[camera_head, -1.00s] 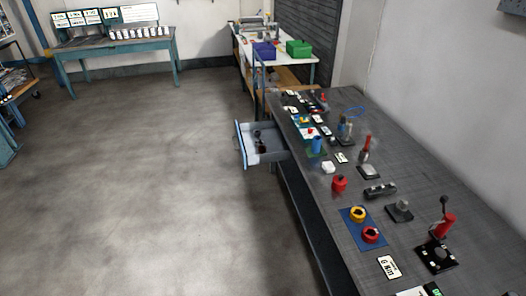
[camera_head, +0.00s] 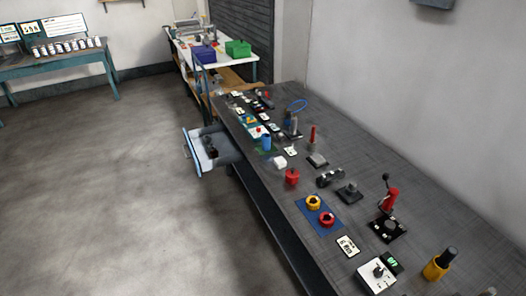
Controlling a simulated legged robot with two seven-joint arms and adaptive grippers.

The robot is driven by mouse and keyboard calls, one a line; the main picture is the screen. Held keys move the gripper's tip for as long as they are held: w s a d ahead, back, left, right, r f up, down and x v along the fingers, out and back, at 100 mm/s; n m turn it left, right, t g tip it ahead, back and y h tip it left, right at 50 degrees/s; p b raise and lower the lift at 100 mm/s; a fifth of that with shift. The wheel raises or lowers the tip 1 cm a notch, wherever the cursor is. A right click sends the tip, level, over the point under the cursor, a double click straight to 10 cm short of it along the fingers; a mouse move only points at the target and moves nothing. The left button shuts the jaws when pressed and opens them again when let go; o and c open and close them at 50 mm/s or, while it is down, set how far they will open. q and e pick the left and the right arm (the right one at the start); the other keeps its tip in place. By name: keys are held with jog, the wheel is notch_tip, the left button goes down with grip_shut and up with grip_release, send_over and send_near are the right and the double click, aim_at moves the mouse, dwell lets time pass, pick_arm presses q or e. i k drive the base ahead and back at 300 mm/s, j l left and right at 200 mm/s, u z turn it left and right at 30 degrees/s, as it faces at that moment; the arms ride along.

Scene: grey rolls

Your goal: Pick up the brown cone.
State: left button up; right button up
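I cannot make out a brown cone in the head view; many items are too small or blurred to tell apart. Neither of my grippers is in view. The long dark workbench (camera_head: 395,238) carries many small objects, among them a red cylinder (camera_head: 291,177), a red upright device on a black base (camera_head: 390,203), and a yellow and black object (camera_head: 440,263) at the near right.
An open drawer (camera_head: 190,146) sticks out from the bench's left side, with dark items inside. A white table (camera_head: 182,43) with purple (camera_head: 203,53) and green (camera_head: 238,47) bins stands beyond. A teal table (camera_head: 60,69) is far left. The floor (camera_head: 120,180) is clear.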

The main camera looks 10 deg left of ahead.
aim_at(215, 155)
jog(key=i+j+z, duration=0.2)
jog(key=j+z, duration=0.3)
jog(key=j, duration=0.15)
jog(key=i+j+z, duration=0.1)
jog(key=j+z, duration=0.35)
jog(key=j, duration=0.2)
jog(key=j+z, duration=0.5)
jog(key=j, duration=0.25)
